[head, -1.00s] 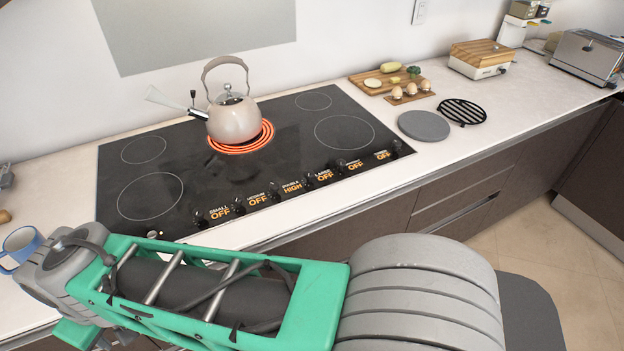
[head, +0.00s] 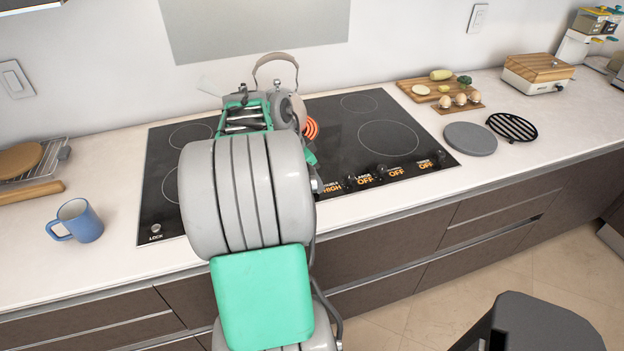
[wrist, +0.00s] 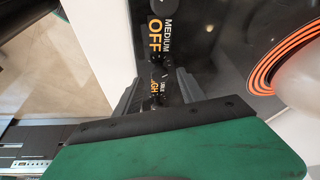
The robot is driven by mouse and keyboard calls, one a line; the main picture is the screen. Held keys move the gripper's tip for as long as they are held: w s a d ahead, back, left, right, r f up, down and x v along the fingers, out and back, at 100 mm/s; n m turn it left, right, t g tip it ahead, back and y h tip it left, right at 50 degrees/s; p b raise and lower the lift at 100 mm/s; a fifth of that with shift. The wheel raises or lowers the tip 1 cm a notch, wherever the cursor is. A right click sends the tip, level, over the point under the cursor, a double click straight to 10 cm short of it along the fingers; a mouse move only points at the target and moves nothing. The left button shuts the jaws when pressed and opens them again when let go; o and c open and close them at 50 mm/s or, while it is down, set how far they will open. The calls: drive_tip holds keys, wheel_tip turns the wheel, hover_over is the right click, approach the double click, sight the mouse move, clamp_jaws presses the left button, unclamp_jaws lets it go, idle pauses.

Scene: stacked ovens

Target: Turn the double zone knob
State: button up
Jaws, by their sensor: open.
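The black cooktop (head: 345,115) has a row of labelled knobs along its front edge. The double zone's label (head: 332,187) reads HIGH in the head view, and my arm hides its knob there. In the wrist view the double zone knob (wrist: 157,62) is a small dark knob between the MEDIUM OFF label (wrist: 160,36) and the partly covered HIGH label (wrist: 155,87). My gripper (wrist: 157,84) is open, its fingers on either side of the HIGH label, close to the knob. I cannot tell whether a finger touches it. The head view hides the gripper.
A kettle (wrist: 302,85) stands by a glowing red burner (wrist: 275,55); my arm partly covers both in the head view. A blue mug (head: 82,222) is on the left counter. A grey disc (head: 470,139) and black trivet (head: 512,127) lie right of the cooktop.

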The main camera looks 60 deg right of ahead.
drive_tip(key=shift+s+d+f, duration=0.1)
drive_tip(key=shift+d+f, duration=0.1)
drive_tip(key=shift+f, duration=0.35)
drive_tip(key=shift+c, duration=0.6)
clamp_jaws()
